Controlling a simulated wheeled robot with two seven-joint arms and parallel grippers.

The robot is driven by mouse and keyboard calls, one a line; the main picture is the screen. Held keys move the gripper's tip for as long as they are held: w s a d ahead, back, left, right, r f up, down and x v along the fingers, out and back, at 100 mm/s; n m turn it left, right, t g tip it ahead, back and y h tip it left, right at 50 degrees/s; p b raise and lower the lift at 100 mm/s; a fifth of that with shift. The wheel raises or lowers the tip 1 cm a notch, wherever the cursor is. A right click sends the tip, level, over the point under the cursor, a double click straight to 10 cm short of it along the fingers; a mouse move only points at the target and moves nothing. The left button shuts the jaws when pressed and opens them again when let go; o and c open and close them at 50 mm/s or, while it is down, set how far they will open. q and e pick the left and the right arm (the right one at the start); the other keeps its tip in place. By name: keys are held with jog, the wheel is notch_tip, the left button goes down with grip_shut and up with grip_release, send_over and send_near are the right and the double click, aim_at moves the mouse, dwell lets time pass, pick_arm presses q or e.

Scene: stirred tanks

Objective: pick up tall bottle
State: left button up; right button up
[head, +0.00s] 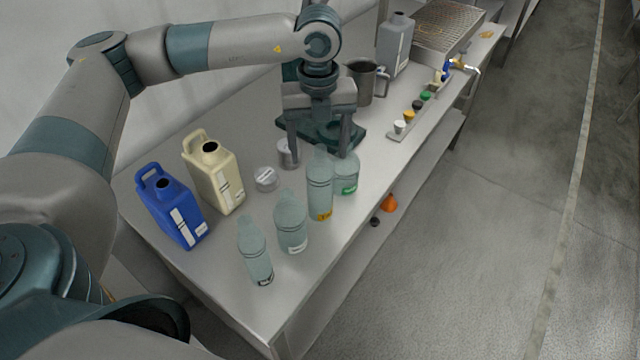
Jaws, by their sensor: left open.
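Several pale blue-green clear bottles stand upright on the grey bench. The tallest-looking one is the bottle with an orange label (320,190). A bottle with a green label (346,178) stands close behind it to the right. A wider bottle (291,225) and a slim bottle (255,255) stand nearer the front. My left gripper (319,156) points down with its fingers apart, around or just behind the top of the orange-label bottle. I cannot tell whether the fingers touch it. My right gripper is out of view.
A blue jug (172,208) and a cream jug (214,175) stand at the left. A clear lidded jar (266,179) is between them and the bottles. A metal mug (359,83), grey jug (394,45) and row of coloured knobs (409,117) are farther back.

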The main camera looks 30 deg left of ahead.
aim_at(320, 168)
pick_arm(q)
jog(key=shift+f, duration=0.2)
jog(key=shift+s+d+f+p, duration=0.25)
jog(key=shift+s+f+p, duration=0.1)
jog(key=shift+f+p, duration=0.45)
notch_tip(320, 168, down, 3)
jog(key=shift+s+d+r+p, duration=0.1)
jog(key=shift+s+d+p, duration=0.05)
jog(key=shift+p, duration=0.7)
jog(key=shift+f, duration=0.4)
jog(key=shift+c, duration=0.3)
jog(key=c, duration=1.3)
jog(key=shift+c, duration=0.2)
jog(key=shift+r, duration=0.1)
